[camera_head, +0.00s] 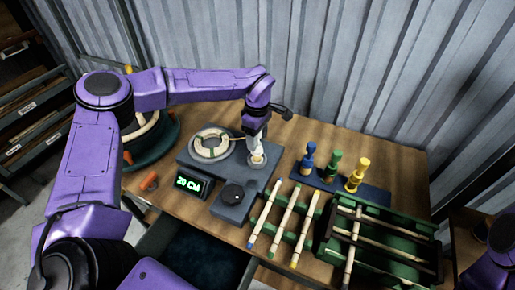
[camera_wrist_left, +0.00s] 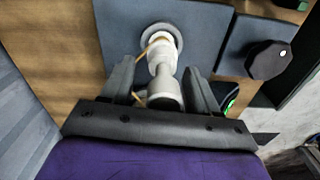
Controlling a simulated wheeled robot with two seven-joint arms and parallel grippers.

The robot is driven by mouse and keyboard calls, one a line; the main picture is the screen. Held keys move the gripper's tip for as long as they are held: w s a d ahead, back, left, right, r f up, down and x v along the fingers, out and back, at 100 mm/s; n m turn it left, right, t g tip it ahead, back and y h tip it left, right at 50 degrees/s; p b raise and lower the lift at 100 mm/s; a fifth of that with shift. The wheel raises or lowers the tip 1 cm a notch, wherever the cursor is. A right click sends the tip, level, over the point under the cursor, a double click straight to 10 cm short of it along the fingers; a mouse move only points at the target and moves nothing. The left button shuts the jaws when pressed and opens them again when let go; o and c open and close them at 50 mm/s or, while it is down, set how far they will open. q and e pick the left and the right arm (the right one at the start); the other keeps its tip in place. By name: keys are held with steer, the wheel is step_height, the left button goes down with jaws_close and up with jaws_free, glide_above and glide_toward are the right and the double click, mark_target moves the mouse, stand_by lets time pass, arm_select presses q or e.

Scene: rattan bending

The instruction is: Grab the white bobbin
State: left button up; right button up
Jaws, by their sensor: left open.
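The white bobbin (camera_wrist_left: 163,62) stands on a pale round seat on the grey block, and a thin tan strand shows beside it. My left gripper (camera_wrist_left: 159,72) is open, with one finger on each side of the bobbin; gaps show between the fingers and it. In the head view the left gripper (camera_head: 256,138) points down over the block's right part and partly hides the bobbin (camera_head: 257,157). My right gripper is out of view; only part of that arm shows at the right edge.
The grey block (camera_head: 203,157) also carries a ring-shaped coil (camera_head: 210,144). In front are a "20 CM" display (camera_head: 189,183) and a black knob (camera_head: 233,193). Blue, green and yellow pegs (camera_head: 334,166), several rattan sticks (camera_head: 283,222) and a green rack (camera_head: 385,240) stand to the right.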

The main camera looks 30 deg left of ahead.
arm_select(q)
steer(key=shift+f, duration=0.4)
steer(key=shift+s, duration=0.25)
steer(key=shift+w, duration=0.1)
jaws_close()
steer(key=shift+r, duration=0.1)
